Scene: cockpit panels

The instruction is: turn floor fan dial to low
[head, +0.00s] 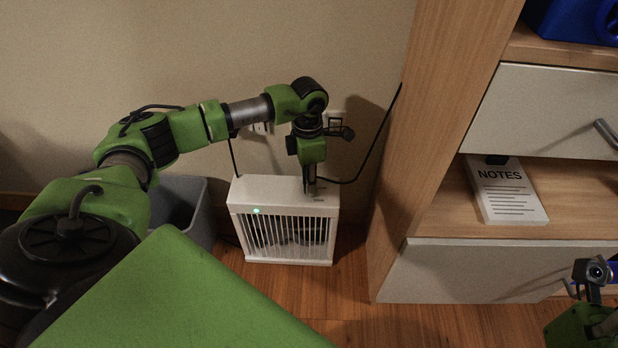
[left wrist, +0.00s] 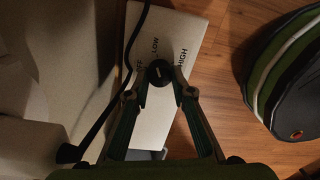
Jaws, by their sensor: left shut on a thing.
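The floor fan (head: 285,193) is a white box with a slatted front and a lit green light, standing on the wood floor against the wall. Its dial (left wrist: 159,71) is round and black with a small light mark, on the fan's top. LOW is printed above the dial in the left wrist view, HIGH to its right, and a partly hidden label to its left. My left gripper (head: 309,189) points down at the fan top; in the left wrist view its fingers (left wrist: 159,75) are shut on the dial from both sides. The mark's exact direction is hard to read.
A grey bin (head: 184,208) stands left of the fan. A wooden cabinet (head: 430,130) with drawers stands at right, holding a notes pad (head: 505,190). A black cord (head: 372,150) hangs behind the fan. Part of my right arm (head: 585,310) shows at lower right.

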